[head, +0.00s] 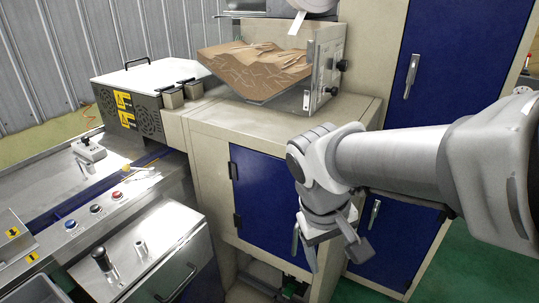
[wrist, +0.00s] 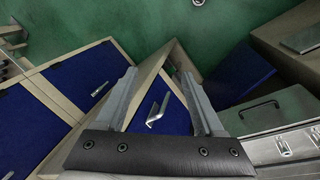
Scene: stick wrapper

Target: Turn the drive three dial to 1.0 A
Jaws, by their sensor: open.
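I cannot make out a dial marked drive three or any ampere scale in either view. My gripper (head: 328,247) is open and empty, pointing down in front of the blue lower cabinet doors in the head view. In the wrist view both fingers of my gripper (wrist: 160,82) stand apart with nothing between them. Beyond them, a blue door with a metal handle (wrist: 158,108) shows. Two black knobs, an upper one (head: 343,65) and a lower one (head: 334,91), sit on the side plate of the stick hopper; no markings on them are legible.
The hopper (head: 258,68) holds many wooden sticks on the beige cabinet (head: 245,120). A control strip with a blue button (head: 71,225), a red button (head: 117,195) and others lies at left. A tall blue door (head: 420,50) stands behind my arm. Green floor (head: 450,270) is open at right.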

